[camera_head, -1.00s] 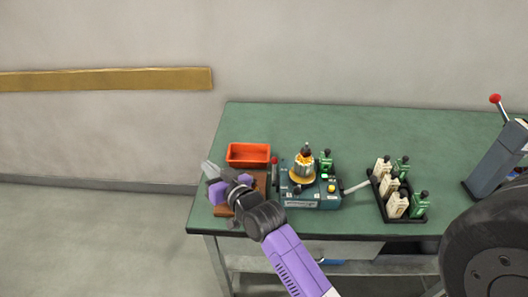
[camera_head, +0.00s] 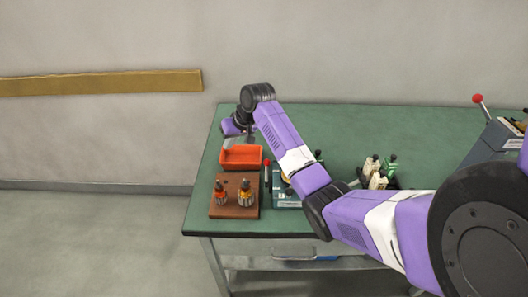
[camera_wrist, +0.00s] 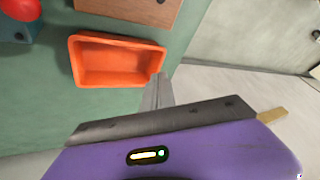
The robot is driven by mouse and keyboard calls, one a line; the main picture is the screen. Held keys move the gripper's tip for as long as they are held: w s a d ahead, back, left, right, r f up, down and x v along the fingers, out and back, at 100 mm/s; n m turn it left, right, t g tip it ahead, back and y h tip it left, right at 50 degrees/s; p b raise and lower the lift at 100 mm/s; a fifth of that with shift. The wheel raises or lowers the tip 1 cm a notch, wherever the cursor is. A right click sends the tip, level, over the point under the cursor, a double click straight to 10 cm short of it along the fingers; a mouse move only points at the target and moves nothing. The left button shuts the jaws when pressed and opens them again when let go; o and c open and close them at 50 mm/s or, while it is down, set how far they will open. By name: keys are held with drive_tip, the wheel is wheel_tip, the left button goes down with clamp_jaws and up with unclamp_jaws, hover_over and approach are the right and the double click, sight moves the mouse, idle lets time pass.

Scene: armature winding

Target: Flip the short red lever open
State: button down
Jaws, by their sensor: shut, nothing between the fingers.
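A short lever with a red ball tip (camera_head: 266,162) stands at the left side of the teal winding machine (camera_head: 286,202). The red ball also shows at the top left corner of the wrist view (camera_wrist: 20,8), beside a bit of the machine. My gripper (camera_head: 233,143) is shut and empty, at the back edge of the orange bin, left of and behind the lever. In the wrist view its fingertips (camera_wrist: 160,92) are beside the bin's corner, apart from the lever. My arm hides much of the machine.
The orange bin (camera_head: 241,158) is empty. A brown board (camera_head: 231,210) with two wound parts lies in front of it. Several pale and green pieces (camera_head: 378,172) stand to the right. A taller lever with a red knob (camera_head: 477,98) is at far right.

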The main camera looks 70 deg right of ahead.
sight(267, 173)
drive_tip(key=s+d+r+g+y, duration=0.1)
drive_tip(key=s+d+r+g, duration=0.1)
drive_tip(key=s, duration=0.3)
drive_tip(key=s+d+r+g+y, duration=0.1)
drive_tip(key=s+d+r+g, duration=0.1)
drive_tip(key=s+d+r, duration=0.1)
drive_tip(key=s+r, duration=0.1)
drive_tip(key=s, duration=0.1)
drive_tip(key=shift+s+r+m+g+p, duration=0.3)
drive_tip(key=shift+r+g+p, duration=0.1)
drive_tip(key=shift+f, duration=0.1)
drive_tip(key=f, duration=0.3)
drive_tip(key=a+f, duration=0.1)
drive_tip(key=f, duration=0.2)
drive_tip(key=w+f, duration=0.1)
drive_tip(key=f, duration=0.2)
drive_tip(key=shift+a+f, duration=0.15)
drive_tip(key=shift+f, duration=0.25)
drive_tip(key=shift+s+a+r+p, duration=0.4)
drive_tip(key=shift+s+a+p, duration=0.15)
drive_tip(key=shift+s, duration=0.2)
drive_tip(key=shift+s+a+r+p, duration=0.4)
drive_tip(key=shift+s+a, duration=0.2)
drive_tip(key=shift+s, duration=0.1)
drive_tip(key=shift+f, duration=0.1)
